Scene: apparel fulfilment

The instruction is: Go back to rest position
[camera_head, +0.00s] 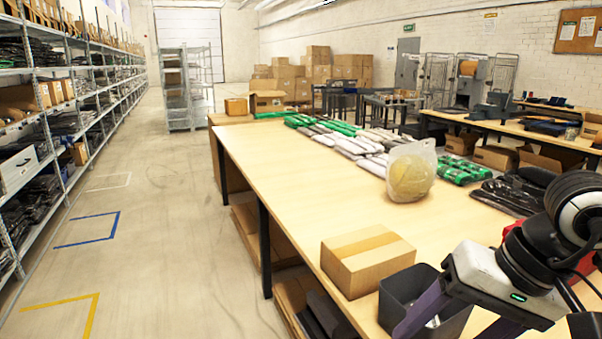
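My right arm comes in from the right edge of the head view. Its gripper (452,326) has two purple fingers that stand apart, with their ends at or past the bottom edge. It is over or just in front of a dark grey bin (400,290) on the wooden table (285,185). I see nothing held between the fingers, though the tips are partly cut off. My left arm and gripper are not in view.
A closed cardboard box (367,262) stands beside the bin. A clear bag with a yellowish item (410,175) stands further back, near green packages (458,170) and black packages (510,194). Shelves (40,120) line the left, with clear floor (165,220) between.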

